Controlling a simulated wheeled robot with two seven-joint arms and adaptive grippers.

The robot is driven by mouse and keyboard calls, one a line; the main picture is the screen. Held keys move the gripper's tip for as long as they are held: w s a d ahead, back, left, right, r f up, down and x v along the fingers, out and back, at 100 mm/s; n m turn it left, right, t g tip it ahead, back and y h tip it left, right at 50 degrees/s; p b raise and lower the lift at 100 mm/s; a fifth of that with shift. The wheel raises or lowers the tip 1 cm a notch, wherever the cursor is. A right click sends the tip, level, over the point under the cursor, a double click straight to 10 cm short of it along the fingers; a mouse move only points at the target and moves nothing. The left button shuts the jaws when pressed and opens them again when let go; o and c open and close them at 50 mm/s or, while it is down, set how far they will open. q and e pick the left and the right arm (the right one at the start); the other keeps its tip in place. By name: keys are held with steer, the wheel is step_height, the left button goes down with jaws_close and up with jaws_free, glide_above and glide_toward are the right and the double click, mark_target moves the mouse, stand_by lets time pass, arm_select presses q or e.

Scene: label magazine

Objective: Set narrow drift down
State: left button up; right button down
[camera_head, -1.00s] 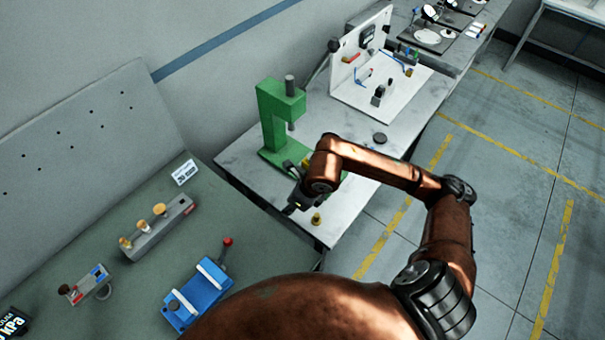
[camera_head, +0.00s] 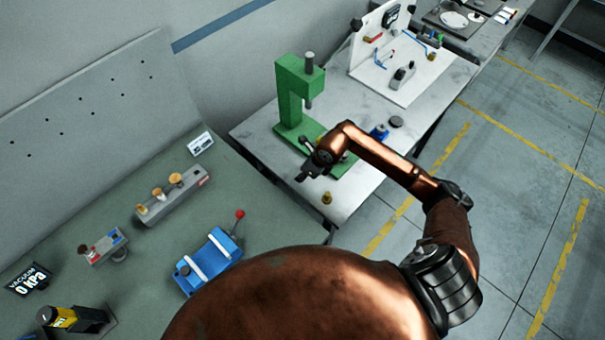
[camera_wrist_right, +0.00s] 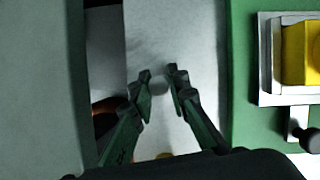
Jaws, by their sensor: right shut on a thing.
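My right gripper (camera_head: 308,172) is above the pale table, at its near left part, beside the green press. In the right wrist view its fingers (camera_wrist_right: 159,84) are closed in around a small grey rounded piece (camera_wrist_right: 160,86), likely the end of the drift; most of it is hidden and I cannot tell whether it touches the table. The pale table (camera_wrist_right: 200,30) lies below the fingers. A grey rack (camera_head: 155,213) with several brass-topped pieces stands on the green bench. My left gripper is not in view.
The green press (camera_head: 290,95) stands right behind my gripper. A small brass piece (camera_head: 327,198) stands near the table's front edge. A blue fixture with a red-knobbed lever (camera_head: 215,262) is on the bench. A dark round puck (camera_head: 396,122) lies farther right.

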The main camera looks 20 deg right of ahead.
steer(key=shift+f, duration=0.1)
steer(key=c, duration=2.3)
jaws_free()
steer(key=shift+f, duration=0.1)
steer(key=o, duration=0.5)
steer(key=shift+c, duration=0.2)
steer(key=shift+d+r, duration=0.1)
steer(key=shift+r, duration=0.5)
steer(key=v, duration=1.1)
steer(key=shift+s+b, duration=0.2)
steer(key=shift+b, duration=0.2)
steer(key=shift+r, duration=0.1)
